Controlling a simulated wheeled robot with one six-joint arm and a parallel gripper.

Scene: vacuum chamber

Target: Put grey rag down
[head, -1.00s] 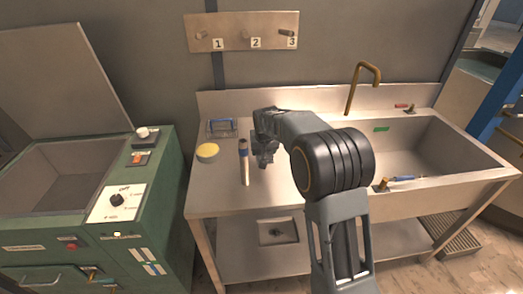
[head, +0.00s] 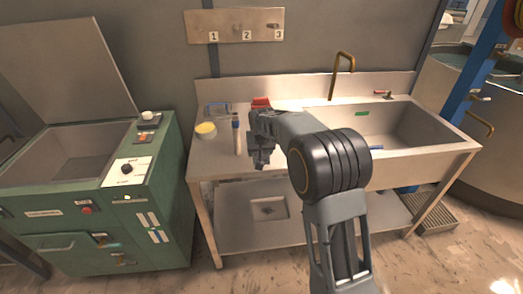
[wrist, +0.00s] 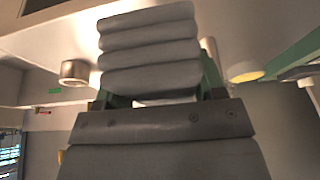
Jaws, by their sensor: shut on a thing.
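The grey rag (wrist: 150,50) shows in the wrist view as a thick stack of folded grey layers. In the head view my gripper (head: 261,160) hangs over the left part of the steel sink table (head: 215,168), just right of an upright brush-like tool with a dark blue top (head: 237,135). The rag cannot be made out in the head view. I cannot tell how far it is above the table.
A red object (head: 261,102) shows behind my arm. The sink basin (head: 405,125) is to the right. A green machine (head: 130,215) with an open lid stands left.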

